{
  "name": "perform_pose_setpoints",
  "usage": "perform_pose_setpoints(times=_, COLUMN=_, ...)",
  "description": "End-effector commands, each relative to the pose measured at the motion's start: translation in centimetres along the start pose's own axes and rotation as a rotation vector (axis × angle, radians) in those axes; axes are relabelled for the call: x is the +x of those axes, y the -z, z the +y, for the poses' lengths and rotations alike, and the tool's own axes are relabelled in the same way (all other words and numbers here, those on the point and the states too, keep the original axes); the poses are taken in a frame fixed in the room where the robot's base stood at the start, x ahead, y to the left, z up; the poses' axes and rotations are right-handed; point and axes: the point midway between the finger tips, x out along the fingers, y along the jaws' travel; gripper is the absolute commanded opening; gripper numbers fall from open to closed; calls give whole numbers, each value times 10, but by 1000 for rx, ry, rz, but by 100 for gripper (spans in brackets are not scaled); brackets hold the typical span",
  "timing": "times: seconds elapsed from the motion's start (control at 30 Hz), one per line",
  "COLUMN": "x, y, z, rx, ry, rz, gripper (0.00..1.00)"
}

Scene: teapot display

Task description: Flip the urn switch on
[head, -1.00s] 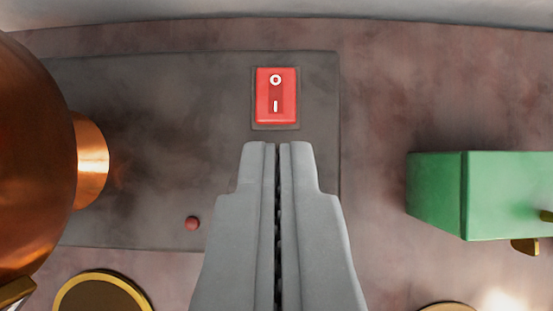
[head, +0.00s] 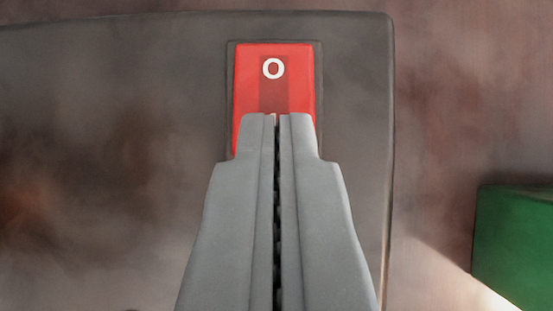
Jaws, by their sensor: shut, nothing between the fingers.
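The urn switch (head: 274,85) is a red rocker in a dark frame on a grey base plate (head: 120,120). Its white O mark shows at the far end; the I mark at the near end is hidden behind my gripper. My gripper (head: 277,118) is shut and empty, with its fingertips over the near half of the switch. I cannot tell whether the tips touch it. The copper urn is out of view; only a faint copper-coloured reflection shows on the plate at the left.
A green box (head: 515,240) stands at the right, on the reddish-brown surface (head: 450,100) beyond the plate's right edge. The plate around the switch is clear.

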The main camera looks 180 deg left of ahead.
Motion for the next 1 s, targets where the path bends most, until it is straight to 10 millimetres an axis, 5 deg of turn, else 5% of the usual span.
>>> perform_pose_setpoints(times=1.0, x=-7, y=0, z=0, rx=0, ry=-1, rz=-1, gripper=0)
